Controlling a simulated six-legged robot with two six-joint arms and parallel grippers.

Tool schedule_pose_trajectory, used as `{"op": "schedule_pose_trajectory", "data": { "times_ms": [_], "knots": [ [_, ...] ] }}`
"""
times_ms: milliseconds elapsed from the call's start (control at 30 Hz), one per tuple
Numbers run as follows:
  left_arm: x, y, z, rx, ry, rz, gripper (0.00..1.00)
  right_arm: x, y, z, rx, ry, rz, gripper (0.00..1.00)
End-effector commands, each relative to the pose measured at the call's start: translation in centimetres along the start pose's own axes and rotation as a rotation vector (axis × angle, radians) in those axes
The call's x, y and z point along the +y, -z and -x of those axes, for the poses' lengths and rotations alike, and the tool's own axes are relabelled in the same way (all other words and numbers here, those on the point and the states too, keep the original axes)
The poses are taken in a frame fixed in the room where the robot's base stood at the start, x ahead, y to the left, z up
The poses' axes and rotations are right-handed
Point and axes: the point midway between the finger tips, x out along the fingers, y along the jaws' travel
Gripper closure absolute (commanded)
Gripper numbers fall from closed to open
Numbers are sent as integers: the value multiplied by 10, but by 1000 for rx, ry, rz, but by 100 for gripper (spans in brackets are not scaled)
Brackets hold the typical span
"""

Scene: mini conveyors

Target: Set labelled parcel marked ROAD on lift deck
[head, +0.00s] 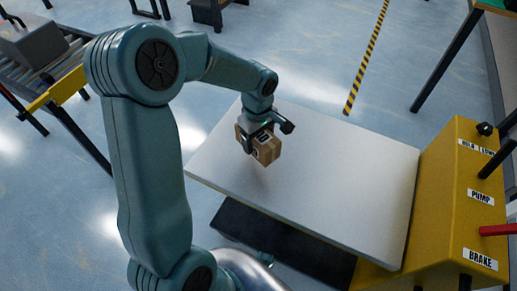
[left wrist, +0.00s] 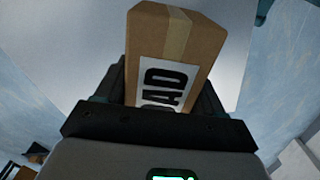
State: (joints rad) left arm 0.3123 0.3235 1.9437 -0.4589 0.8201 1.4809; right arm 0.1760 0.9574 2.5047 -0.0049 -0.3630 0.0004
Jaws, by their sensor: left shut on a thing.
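My left gripper (head: 262,133) is shut on a small brown cardboard parcel (head: 266,150). The parcel is over the left part of the grey lift deck (head: 345,170) in the head view; whether it touches the deck I cannot tell. In the left wrist view the parcel (left wrist: 178,40) sits between the fingers, with tan tape and a white label (left wrist: 165,84). My right gripper is not in view.
A yellow lift housing (head: 455,200) with PUMP and BRAKE labels and a red lever (head: 495,230) stands at the deck's right end. A roller conveyor (head: 60,70) with a grey box (head: 35,45) is at upper left. The rest of the deck is bare.

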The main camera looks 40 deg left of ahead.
Motion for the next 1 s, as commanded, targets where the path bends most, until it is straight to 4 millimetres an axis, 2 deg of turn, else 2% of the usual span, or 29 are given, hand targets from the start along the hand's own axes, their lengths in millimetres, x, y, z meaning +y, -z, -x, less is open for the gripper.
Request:
{"op": "schedule_pose_trajectory", "data": {
  "times_ms": [300,667,700,767,1000],
  "knots": [
    [0,0,-43,-1,2,-1,74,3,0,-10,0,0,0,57],
    [0,0,-47,0,-2,-1,74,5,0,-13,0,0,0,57],
    [0,0,-46,0,-1,-1,25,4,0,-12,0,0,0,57],
    [0,0,-45,0,0,-1,6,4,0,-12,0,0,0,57],
    [0,0,-45,0,0,-1,6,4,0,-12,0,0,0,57]
  ]
}}
